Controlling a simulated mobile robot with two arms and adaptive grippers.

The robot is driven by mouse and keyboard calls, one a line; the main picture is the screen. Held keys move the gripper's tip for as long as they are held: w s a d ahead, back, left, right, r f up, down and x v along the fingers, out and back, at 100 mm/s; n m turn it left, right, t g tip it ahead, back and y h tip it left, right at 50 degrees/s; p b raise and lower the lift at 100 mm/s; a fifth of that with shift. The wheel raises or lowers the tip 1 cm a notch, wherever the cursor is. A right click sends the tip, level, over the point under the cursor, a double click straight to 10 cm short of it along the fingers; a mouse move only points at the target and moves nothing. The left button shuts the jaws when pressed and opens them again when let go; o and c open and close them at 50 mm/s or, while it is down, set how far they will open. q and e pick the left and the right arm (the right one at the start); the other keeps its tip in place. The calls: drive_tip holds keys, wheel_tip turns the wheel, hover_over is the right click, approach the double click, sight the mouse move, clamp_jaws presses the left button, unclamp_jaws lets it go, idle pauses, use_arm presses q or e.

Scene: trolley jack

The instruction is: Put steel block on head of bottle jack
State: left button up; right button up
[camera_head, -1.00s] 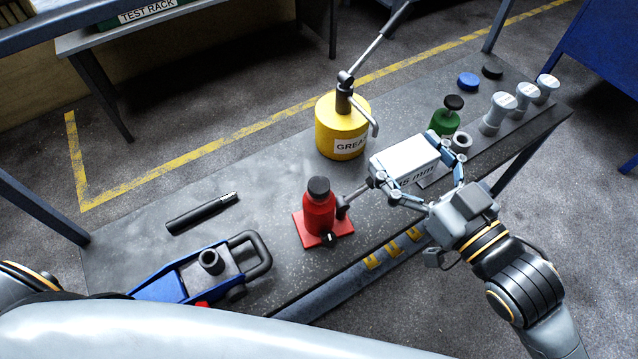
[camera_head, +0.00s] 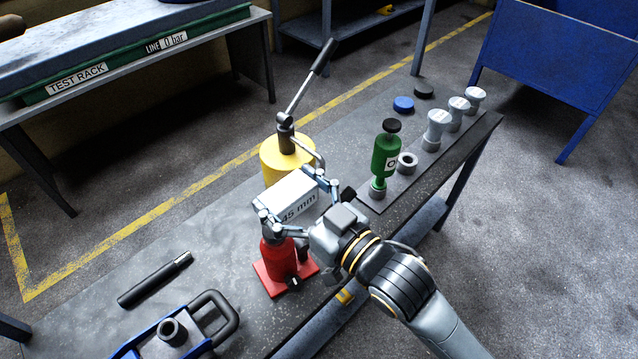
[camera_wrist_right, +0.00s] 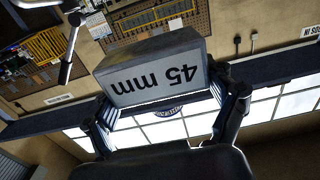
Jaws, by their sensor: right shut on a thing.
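The steel block (camera_head: 289,201), pale grey and marked "45 mm", is gripped by my right gripper (camera_head: 293,205) in the head view. The block also shows in the right wrist view (camera_wrist_right: 155,75), held between the two fingers (camera_wrist_right: 168,105). The red bottle jack (camera_head: 279,257) stands upright on its red base on the table. The block is in front of or above the top of the jack in the picture. The jack's head is hidden behind the block and a finger, so I cannot tell whether they touch. My left gripper is not in view.
A yellow grease can (camera_head: 279,160) with a pump lever stands behind the block. A green bottle (camera_head: 385,158), a ring (camera_head: 407,163) and several grey cylinders (camera_head: 437,130) are at the right. A black bar (camera_head: 155,279) and the blue trolley jack (camera_head: 190,335) lie at the left front.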

drive_tip(key=a+f, duration=0.2)
drive_tip(key=w+a+f, duration=0.1)
drive_tip(key=f, duration=0.1)
drive_tip(key=shift+w+a+f, duration=0.2)
drive_tip(key=shift+a, duration=0.15)
drive_tip(key=shift+a+f+p, duration=0.15)
drive_tip(key=shift+f+p, duration=0.15)
drive_tip(key=shift+f, duration=0.05)
wheel_tip(320, 180, down, 2)
drive_tip(key=shift+p, duration=0.35)
drive_tip(key=shift+f, duration=0.35)
drive_tip(key=shift+f, duration=0.15)
drive_tip(key=o, duration=1.7)
drive_tip(key=shift+f, duration=0.3)
drive_tip(key=shift+c, duration=0.2)
drive_tip(key=shift+s, duration=0.1)
